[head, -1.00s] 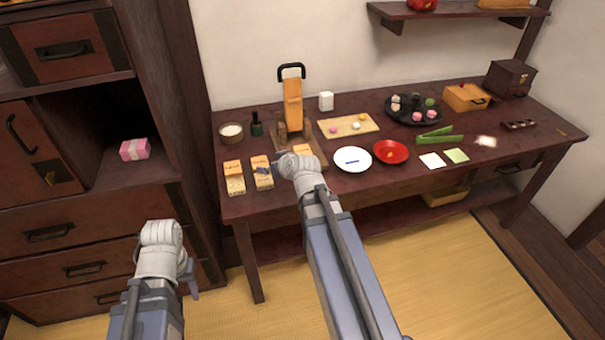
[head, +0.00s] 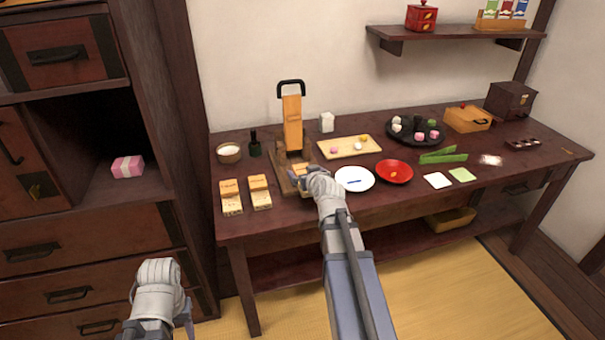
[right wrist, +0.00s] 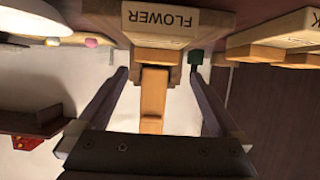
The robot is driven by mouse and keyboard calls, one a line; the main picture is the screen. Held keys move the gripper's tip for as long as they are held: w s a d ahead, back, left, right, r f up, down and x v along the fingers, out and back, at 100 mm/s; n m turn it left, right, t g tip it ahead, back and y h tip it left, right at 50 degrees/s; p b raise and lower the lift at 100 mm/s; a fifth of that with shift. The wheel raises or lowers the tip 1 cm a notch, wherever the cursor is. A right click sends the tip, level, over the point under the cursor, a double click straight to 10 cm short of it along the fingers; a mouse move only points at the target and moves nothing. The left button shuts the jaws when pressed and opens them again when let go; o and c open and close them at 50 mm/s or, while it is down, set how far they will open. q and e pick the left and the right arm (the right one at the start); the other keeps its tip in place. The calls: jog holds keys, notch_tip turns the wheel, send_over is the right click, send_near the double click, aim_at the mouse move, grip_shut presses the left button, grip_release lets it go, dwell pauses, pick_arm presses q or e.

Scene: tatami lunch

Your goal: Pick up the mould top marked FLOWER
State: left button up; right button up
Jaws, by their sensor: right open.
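The mould top marked FLOWER (right wrist: 175,22) shows in the right wrist view as a pale wooden block, its label upside down, just beyond my fingertips. In the head view a small tan block (head: 300,168), likely the same one, sits on the dark wooden base of the press, partly hidden by my right gripper. My right gripper (head: 297,180) is open at the press base's front. In the right wrist view its two fingers (right wrist: 160,74) stand apart with nothing held. My left gripper (head: 184,312) is low at the bottom left, away from the table; its jaws are unclear.
The upright press lever (head: 291,122) stands behind the block. Two pairs of other wooden moulds (head: 231,196) lie to the left. A white plate (head: 355,178) and a red dish (head: 394,172) sit close on the right.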

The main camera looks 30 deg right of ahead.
aim_at(302, 168)
jog(key=x, duration=0.1)
jog(key=b+x, duration=0.1)
jog(key=x, duration=0.2)
jog(key=shift+w+d+f+b, duration=0.1)
jog(key=shift+d+f+b, duration=0.05)
jog(key=shift+d+b, duration=0.25)
jog(key=shift+w+f, duration=0.1)
jog(key=shift+w, duration=0.3)
jog(key=shift+s, duration=0.1)
jog(key=c, duration=1.3)
jog(key=shift+c, duration=0.2)
